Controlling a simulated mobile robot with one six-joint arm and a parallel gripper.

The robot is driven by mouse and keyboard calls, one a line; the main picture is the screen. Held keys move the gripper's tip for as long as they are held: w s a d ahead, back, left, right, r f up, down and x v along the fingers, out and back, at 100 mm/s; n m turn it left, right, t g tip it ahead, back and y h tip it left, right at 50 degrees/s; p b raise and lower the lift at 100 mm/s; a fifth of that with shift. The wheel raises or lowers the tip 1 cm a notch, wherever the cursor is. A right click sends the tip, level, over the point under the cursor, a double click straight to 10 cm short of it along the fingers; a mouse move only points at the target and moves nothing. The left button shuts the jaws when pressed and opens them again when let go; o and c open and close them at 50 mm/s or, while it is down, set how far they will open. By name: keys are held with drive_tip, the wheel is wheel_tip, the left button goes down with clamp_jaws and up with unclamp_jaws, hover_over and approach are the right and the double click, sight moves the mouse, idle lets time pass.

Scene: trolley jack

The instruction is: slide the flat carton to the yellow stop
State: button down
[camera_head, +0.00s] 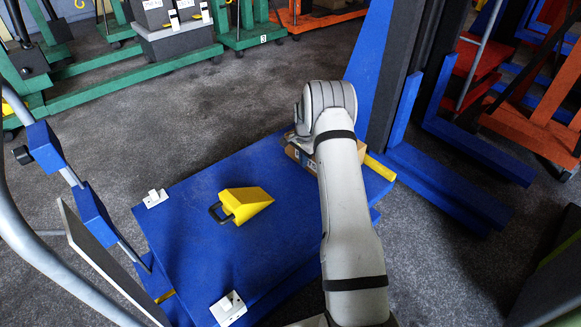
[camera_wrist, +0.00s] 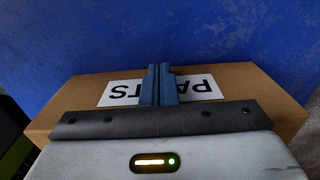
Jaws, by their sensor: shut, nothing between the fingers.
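The flat carton (camera_head: 297,153) is brown cardboard and lies on the blue platform, mostly hidden behind my arm in the head view. In the wrist view the carton (camera_wrist: 235,78) spans the picture's width, with a white label reading PARTS on it. My gripper (camera_wrist: 162,70) is shut and empty, its blue fingers in front of the label; I cannot tell whether they touch the carton. The yellow stop (camera_head: 378,167) is a bar along the platform's right edge, partly behind my arm and close to the carton. Any gap between them is hidden.
A yellow wedge (camera_head: 245,203) with a dark handle sits mid-platform on the blue platform (camera_head: 185,240). White fittings stand at its left corner (camera_head: 155,198) and near edge (camera_head: 228,308). A blue and black mast (camera_head: 385,80) rises behind. Green and orange trolleys stand farther back.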

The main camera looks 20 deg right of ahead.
drive_tip(key=shift+d, duration=0.1)
idle(0.3)
drive_tip(key=shift+s+a, duration=0.15)
drive_tip(key=shift+a, duration=0.3)
drive_tip(key=a, duration=0.1)
drive_tip(key=s+a, duration=0.1)
drive_tip(key=shift+s+a+p, duration=0.1)
drive_tip(key=shift+a+p, duration=0.2)
drive_tip(key=s+a+r+n+p, duration=0.1)
drive_tip(key=s+a+r+p, duration=0.2)
drive_tip(key=r, duration=1)
drive_tip(key=s+a+r+n+p, duration=0.15)
drive_tip(key=r+p, duration=0.35)
drive_tip(key=r, duration=0.8)
drive_tip(key=s+a+r+n+t+p, duration=0.1)
drive_tip(key=s+a+r+n+p, duration=0.25)
drive_tip(key=s+r+p, duration=0.7)
drive_tip(key=s+a+r+n+p, duration=0.2)
drive_tip(key=s+r+n+p, duration=0.1)
drive_tip(key=s+r, duration=0.7)
drive_tip(key=s+a+r+n+t+p, duration=0.1)
drive_tip(key=s+r+n+p, duration=0.3)
drive_tip(key=s+r, duration=0.6)
drive_tip(key=s+a, duration=0.1)
drive_tip(key=s, duration=0.3)
drive_tip(key=shift+s+r+n+t, duration=0.15)
drive_tip(key=shift+s+n+t, duration=0.1)
drive_tip(key=shift+n+t, duration=0.05)
